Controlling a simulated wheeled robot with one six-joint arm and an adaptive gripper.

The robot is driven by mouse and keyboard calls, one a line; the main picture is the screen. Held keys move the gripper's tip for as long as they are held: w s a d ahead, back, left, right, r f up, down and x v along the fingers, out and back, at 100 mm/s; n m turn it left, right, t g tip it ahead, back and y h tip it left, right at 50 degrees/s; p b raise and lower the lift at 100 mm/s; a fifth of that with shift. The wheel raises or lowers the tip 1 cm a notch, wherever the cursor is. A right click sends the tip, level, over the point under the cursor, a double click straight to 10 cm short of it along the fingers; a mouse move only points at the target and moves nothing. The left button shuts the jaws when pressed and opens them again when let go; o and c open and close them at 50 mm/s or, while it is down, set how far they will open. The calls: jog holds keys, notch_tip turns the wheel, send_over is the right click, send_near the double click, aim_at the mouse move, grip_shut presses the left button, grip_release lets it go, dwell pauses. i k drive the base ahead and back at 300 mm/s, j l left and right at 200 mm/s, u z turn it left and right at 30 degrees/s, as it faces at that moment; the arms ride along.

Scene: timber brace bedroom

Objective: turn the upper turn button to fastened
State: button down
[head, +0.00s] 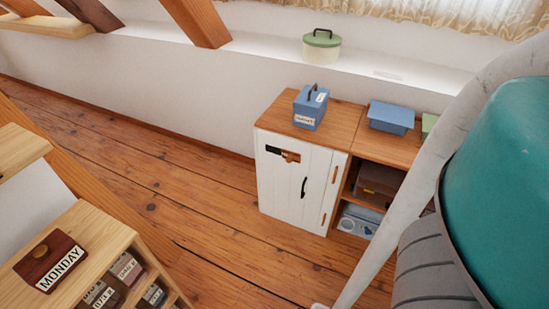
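The white plank door (292,182) of a low wooden cabinet is closed or nearly so. It has a dark curved handle (304,187) and a cut-out near its top. The upper turn button (336,172) is a small wooden piece near the door's right edge and looks roughly upright, along the edge. The lower turn button (323,219) sits below it and looks upright too. Both are small here, so whether either overlaps the door is hard to tell. My gripper is not in view; parts of my arm fill the right side close up.
On the cabinet top stand a blue handled box (311,106) and a blue lidded bin (391,117). Open shelves to the right of the door hold a brown box (378,182) and a blue-grey item (358,221). A wooden pigeonhole unit (84,226) is at lower left. Floor before the door is clear.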

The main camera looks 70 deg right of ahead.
aim_at(335, 175)
jog(key=z, duration=0.4)
jog(key=i+z, duration=0.15)
jog(key=z, duration=0.25)
jog(key=j+z, duration=0.1)
jog(key=z, duration=0.3)
jog(key=i+z, duration=0.1)
jog(key=z, duration=0.3)
jog(key=j+z, duration=0.15)
jog(key=z, duration=0.3)
jog(key=j+u, duration=0.7)
jog(key=j, duration=0.2)
